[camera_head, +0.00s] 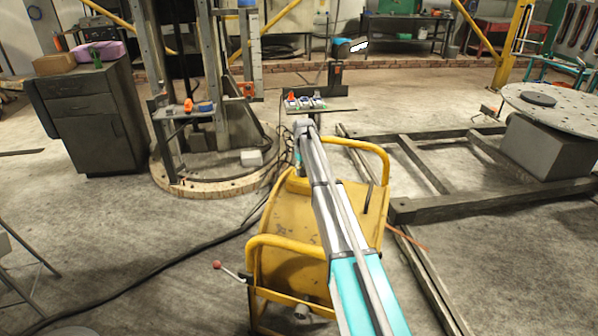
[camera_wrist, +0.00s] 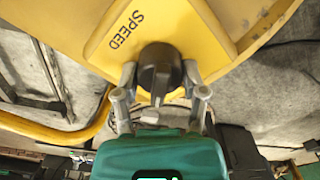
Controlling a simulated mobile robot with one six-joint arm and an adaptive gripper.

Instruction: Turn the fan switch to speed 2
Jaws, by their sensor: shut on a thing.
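The fan switch is a black knob (camera_wrist: 158,66) on a yellow panel (camera_wrist: 105,45) lettered "SPEED" in the wrist view. My gripper (camera_wrist: 159,75) has one grey finger on each side of the knob and is shut on it. No speed numbers are readable, so I cannot tell which setting the knob points at. In the head view the yellow machine (camera_head: 283,245) with tube handles stands below my arm. My arm reaches over it to its far side, where the knob and fingertips are hidden.
A drill column on a round base (camera_head: 165,182) stands to the left. A low dark frame (camera_head: 440,208) lies on the floor to the right, beside a round-topped stand (camera_head: 545,145). A small tray (camera_head: 320,109) sits beyond my arm's end. A cable (camera_head: 170,262) crosses the floor.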

